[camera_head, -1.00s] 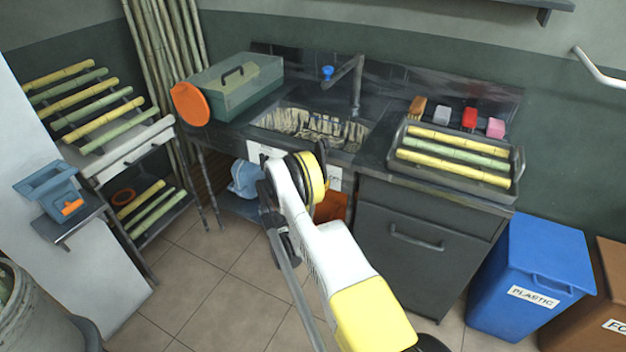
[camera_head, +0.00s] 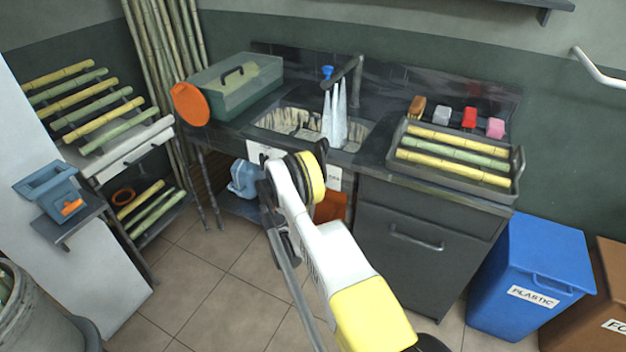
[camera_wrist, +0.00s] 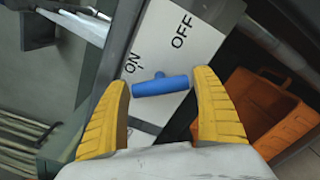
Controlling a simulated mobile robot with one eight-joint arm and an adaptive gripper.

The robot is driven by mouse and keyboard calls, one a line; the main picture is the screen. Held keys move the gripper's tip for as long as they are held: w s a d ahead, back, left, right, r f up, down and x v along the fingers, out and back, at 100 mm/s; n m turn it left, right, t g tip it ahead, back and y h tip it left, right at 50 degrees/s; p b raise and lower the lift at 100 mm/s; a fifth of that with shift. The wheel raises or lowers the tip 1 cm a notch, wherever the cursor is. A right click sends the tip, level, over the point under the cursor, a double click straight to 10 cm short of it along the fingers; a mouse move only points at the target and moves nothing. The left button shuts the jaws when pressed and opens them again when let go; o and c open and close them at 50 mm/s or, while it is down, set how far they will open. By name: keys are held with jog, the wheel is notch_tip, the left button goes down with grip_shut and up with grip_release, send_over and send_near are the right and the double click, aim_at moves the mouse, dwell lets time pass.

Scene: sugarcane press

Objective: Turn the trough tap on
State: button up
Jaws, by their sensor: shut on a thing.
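The trough tap's blue T-shaped handle (camera_wrist: 160,86) sits in front of a white plate (camera_wrist: 172,42) lettered ON and OFF, with its bar near the word ON. My gripper (camera_wrist: 161,79) has its two yellow fingers on either side of this bar and is shut on it. My arm hides the gripper and blue handle in the head view.
A green toolbox (camera_head: 235,85) stands left of the sink. A tray (camera_head: 518,165) of cane pieces lies on the right counter above a cabinet (camera_head: 415,265). An orange crate (camera_wrist: 270,108) is right of the handle. Tiled floor (camera_head: 215,270) is clear at left.

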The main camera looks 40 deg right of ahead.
jog(key=shift+w+m, duration=0.1)
jog(key=shift+m, duration=0.5)
jog(key=o, duration=1.2)
jog(key=shift+c, duration=0.2)
